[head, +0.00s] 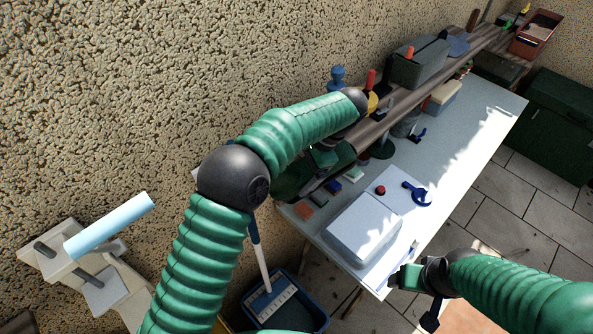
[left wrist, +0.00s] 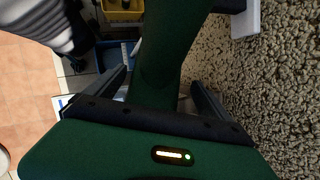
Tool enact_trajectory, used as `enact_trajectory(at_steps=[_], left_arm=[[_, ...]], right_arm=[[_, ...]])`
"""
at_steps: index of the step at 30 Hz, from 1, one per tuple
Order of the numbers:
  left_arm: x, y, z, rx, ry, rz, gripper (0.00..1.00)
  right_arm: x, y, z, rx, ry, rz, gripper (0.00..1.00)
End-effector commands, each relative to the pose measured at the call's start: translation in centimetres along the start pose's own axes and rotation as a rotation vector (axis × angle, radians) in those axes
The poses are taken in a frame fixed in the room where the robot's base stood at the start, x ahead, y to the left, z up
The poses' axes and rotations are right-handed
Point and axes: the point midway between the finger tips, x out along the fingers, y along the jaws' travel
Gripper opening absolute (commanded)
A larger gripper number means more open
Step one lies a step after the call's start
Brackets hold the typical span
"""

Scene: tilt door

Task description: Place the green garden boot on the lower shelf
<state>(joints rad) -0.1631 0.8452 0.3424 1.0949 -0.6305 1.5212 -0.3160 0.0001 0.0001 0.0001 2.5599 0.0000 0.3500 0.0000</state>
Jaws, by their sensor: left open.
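A dark green shape that looks like the garden boot (head: 290,187) shows in the head view below my left forearm, by the near end of a brown plank shelf (head: 372,132). In the left wrist view the dark green boot (left wrist: 165,55) runs between the two fingers of my left gripper (left wrist: 160,92), which are apart. Contact with the fingers cannot be made out. In the head view my left gripper (head: 322,160) is mostly hidden behind the forearm. My right gripper (head: 408,278) is at the lower right, beside the table's near edge; its jaws are unclear.
A pale table (head: 470,120) carries a white box (head: 362,228), a blue clamp-like tool (head: 418,195) and small items. The shelf holds a grey-green bin (head: 418,65) and bottles. A blue tub (head: 290,300) with a broom stands on the floor. A rough wall is at left.

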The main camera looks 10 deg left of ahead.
Motion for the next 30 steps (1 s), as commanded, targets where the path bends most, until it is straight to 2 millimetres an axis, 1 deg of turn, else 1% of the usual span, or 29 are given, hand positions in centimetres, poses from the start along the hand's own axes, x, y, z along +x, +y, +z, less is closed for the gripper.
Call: enact_trajectory(at_steps=[1, 2, 4, 6, 9, 13, 14, 30], left_arm=[[0.4, 0.0, 0.5, 0.001, -0.005, 0.004, 0.93], [0.9, 0.0, 0.5, 0.001, -0.006, 0.003, 0.93], [2.2, 0.2, 0.3, 0.001, -0.006, 0.001, 0.93], [3.1, 0.3, 0.2, 0.001, -0.004, 0.0, 0.93], [3.6, 0.4, -0.1, 0.001, -0.005, -0.002, 0.93], [3.6, 0.4, -0.1, 0.001, -0.004, -0.003, 0.93], [3.6, 0.3, -0.1, 0.001, -0.004, -0.003, 0.9], [3.8, 0.2, 0.1, 0.0, -0.005, -0.002, 0.19]], right_arm=[[-1.1, 0.0, -0.3, 0.0, 0.0, 0.0, 0.76], [-1.5, 0.0, -0.4, 0.0, 0.0, 0.0, 0.76], [-1.8, 0.0, -0.4, 0.0, 0.0, 0.0, 0.76], [-2.0, 0.0, -0.5, 0.0, 0.0, 0.0, 0.76], [-1.9, 0.0, -0.5, 0.0, 0.0, 0.0, 0.76], [-1.9, 0.0, -0.4, 0.0, 0.0, 0.0, 0.76], [-1.8, 0.0, -0.4, 0.0, 0.0, 0.0, 0.76], [-1.9, 0.0, -0.4, 0.0, 0.0, 0.0, 0.76]])
